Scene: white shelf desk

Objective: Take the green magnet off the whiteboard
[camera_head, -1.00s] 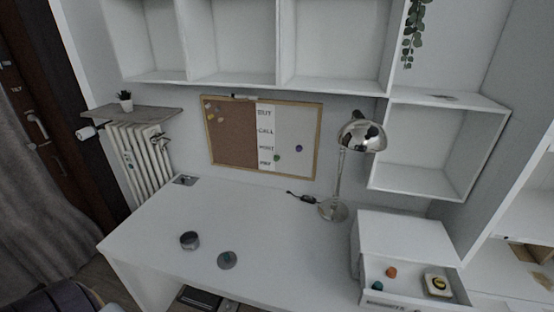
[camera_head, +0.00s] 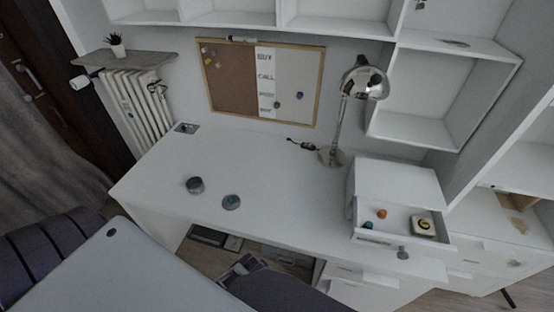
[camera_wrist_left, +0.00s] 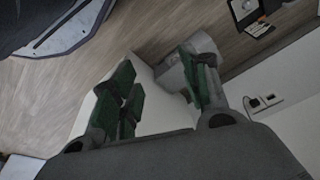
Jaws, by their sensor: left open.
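The whiteboard (camera_head: 296,72) hangs on the wall behind the desk, its left half cork and its right half white. The green magnet (camera_head: 277,105) is on the lower white part, near the printed words. A blue-purple magnet (camera_head: 299,95) sits to its right. In the left wrist view my left gripper (camera_wrist_left: 160,88) is open and empty, its green-padded fingers apart over the floor and a white panel. It is far from the board, which that view does not show. Neither gripper is in the head view.
A chrome lamp (camera_head: 333,155) stands on the desk (camera_head: 270,170) right of the board. A dark round container (camera_head: 194,185) and a grey disc (camera_head: 231,202) lie at the front left. An open drawer (camera_head: 390,237) holds small items. Shelves (camera_head: 235,12) overhang the board.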

